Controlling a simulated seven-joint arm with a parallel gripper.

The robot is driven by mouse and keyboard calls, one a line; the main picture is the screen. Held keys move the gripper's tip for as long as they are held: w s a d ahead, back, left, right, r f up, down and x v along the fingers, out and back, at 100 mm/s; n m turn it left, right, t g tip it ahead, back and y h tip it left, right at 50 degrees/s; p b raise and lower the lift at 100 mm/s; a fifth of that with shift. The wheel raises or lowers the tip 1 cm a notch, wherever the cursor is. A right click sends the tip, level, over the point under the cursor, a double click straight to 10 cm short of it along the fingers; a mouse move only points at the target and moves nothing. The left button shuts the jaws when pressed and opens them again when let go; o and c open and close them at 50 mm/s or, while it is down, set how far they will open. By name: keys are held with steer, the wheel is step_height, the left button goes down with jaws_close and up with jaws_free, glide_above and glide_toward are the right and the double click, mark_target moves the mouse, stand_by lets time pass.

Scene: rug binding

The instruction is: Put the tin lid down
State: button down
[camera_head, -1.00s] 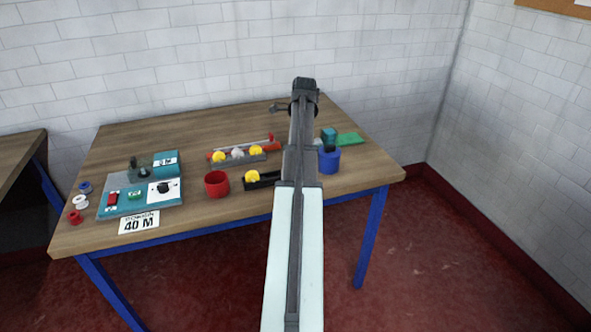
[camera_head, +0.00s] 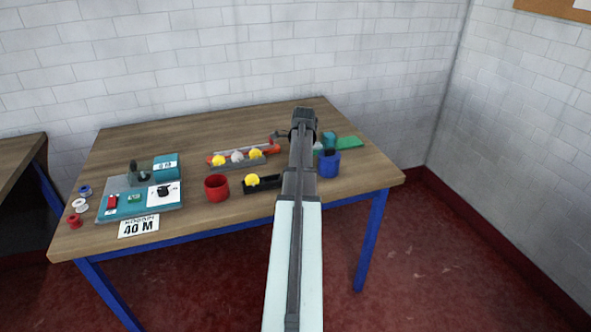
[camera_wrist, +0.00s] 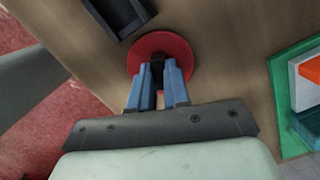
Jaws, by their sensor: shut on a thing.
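The tin lid (camera_wrist: 180,48) is a flat red disc with a dark knob in the wrist view. My gripper (camera_wrist: 158,70) is shut on the knob, its two blue-grey fingers on either side of it. The lid is over the wooden table top; I cannot tell whether it touches the wood. In the head view my arm hides the gripper and the lid. A red open tin (camera_head: 217,188) stands near the table's front edge, left of my arm.
A black tray (camera_head: 248,187) with a yellow ball lies left of my arm; a dark tray edge (camera_wrist: 122,14) is close to the lid. A blue pot (camera_head: 328,164) and green tray (camera_head: 348,142) are to the right. Bare table (camera_head: 200,125) lies at the back.

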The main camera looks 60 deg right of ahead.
steer(key=shift+f, duration=0.1)
steer(key=c, duration=1.6)
jaws_free()
steer(key=shift+f, duration=0.1)
steer(key=o, duration=0.5)
step_height(320, 180, up, 12)
steer(key=s, duration=0.1)
steer(key=shift+s+d, duration=0.2)
steer(key=shift+d, duration=0.05)
